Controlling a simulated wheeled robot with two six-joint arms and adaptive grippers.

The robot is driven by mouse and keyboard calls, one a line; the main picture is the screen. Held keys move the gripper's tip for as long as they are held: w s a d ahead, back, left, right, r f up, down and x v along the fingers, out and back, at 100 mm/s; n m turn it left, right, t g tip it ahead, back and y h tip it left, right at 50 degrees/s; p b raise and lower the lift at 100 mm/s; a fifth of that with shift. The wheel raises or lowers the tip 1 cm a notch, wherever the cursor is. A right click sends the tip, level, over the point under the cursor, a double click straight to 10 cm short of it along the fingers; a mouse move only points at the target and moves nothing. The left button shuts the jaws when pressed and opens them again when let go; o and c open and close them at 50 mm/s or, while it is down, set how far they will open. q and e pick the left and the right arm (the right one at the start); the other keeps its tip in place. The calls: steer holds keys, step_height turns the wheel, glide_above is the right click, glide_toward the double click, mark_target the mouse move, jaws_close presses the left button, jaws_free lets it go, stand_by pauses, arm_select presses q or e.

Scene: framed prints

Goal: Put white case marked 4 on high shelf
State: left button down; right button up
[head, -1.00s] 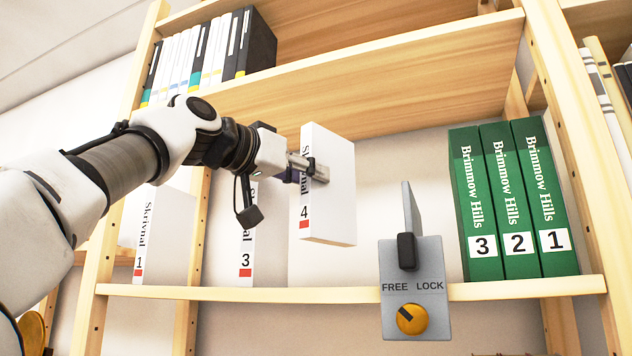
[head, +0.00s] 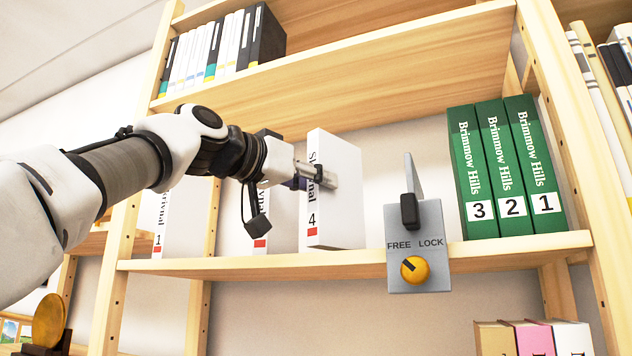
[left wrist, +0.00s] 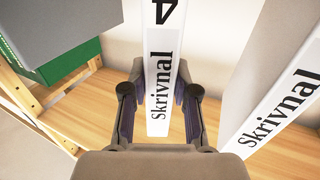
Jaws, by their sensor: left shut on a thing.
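The white case marked 4 (head: 345,195), with "Skrivnal" and a red mark on its spine, stands upright at the middle shelf board (head: 300,266). Its lower edge is at or just above the board; I cannot tell if it touches. My left gripper (head: 318,178) is shut on the case, its fingers on either side near the spine. In the left wrist view, the case (left wrist: 160,75) sits between the two fingers (left wrist: 160,100). My right gripper is not in view.
White cases marked 1 (head: 165,225) and another Skrivnal case (head: 285,225) stand to the left. A grey bookend with a FREE/LOCK plate (head: 419,270) and orange knob (head: 415,269), pointer toward FREE, is close on the right. Green books (head: 490,175) stand beyond it. A shelf board (head: 350,70) lies above.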

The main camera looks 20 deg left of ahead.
arm_select(q)
steer(key=shift+w+f, duration=0.2)
steer(key=shift+w, duration=0.2)
steer(key=shift+s+f+b, duration=0.25)
steer(key=shift+s+b, duration=0.05)
steer(key=shift+b, duration=0.15)
steer(key=shift+w+f, duration=0.1)
steer(key=shift+f, duration=0.1)
steer(key=c, duration=0.8)
jaws_free()
steer(key=shift+w, duration=0.1)
